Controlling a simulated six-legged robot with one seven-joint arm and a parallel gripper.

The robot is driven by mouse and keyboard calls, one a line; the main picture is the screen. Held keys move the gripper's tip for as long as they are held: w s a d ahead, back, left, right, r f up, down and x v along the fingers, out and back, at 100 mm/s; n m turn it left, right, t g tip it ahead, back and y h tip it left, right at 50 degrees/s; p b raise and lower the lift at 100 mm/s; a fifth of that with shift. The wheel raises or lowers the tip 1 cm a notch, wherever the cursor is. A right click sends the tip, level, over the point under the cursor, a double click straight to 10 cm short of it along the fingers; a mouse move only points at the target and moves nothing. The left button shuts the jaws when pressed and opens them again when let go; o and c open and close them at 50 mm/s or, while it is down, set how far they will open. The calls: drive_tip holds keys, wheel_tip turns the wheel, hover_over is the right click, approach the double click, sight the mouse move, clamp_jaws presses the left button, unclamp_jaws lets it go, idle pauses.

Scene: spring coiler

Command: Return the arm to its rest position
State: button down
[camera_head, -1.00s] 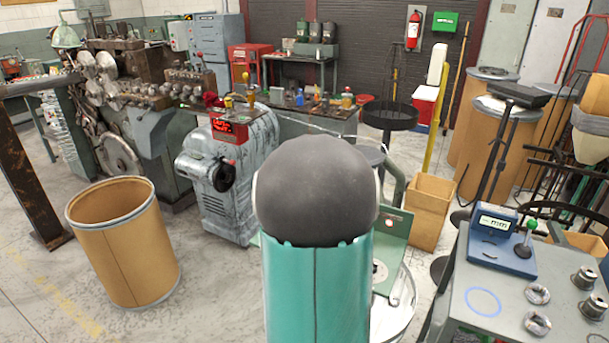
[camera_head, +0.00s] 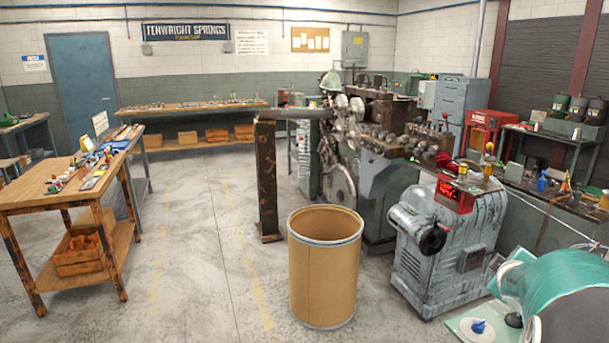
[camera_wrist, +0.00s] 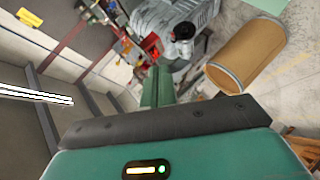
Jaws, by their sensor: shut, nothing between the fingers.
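My gripper (camera_wrist: 157,78) shows in the wrist view as green fingers pressed together beyond the dark bar and teal housing. It is shut with nothing between the fingers, in open air, and the room appears tilted behind it. My teal arm (camera_head: 572,298) shows at the lower right edge of the head view, partly cut off. The gripper itself is not visible there.
An open fibre drum (camera_head: 325,270) stands on the floor in front of the spring coiler (camera_head: 375,150). A grey machine with a red display (camera_head: 450,240) stands right of it, near my arm. A wooden workbench (camera_head: 60,200) is at left. Floor between is clear.

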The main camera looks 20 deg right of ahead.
drive_tip(key=a+r+m+y, duration=0.3)
drive_tip(key=a+y, duration=0.1)
drive_tip(key=a, duration=2)
drive_tip(key=s+a+f+g+y, duration=0.1)
drive_tip(key=s+a+y, duration=0.1)
drive_tip(key=s+a, duration=0.4)
drive_tip(key=s+a+f+g+y, duration=0.2)
drive_tip(key=s+a, duration=0.5)
drive_tip(key=a, duration=0.7)
drive_tip(key=shift+a+f+m+g+y, duration=0.15)
drive_tip(key=shift+a+m+g+y, duration=0.2)
drive_tip(key=shift+y, duration=0.25)
drive_tip(key=shift+d, duration=0.25)
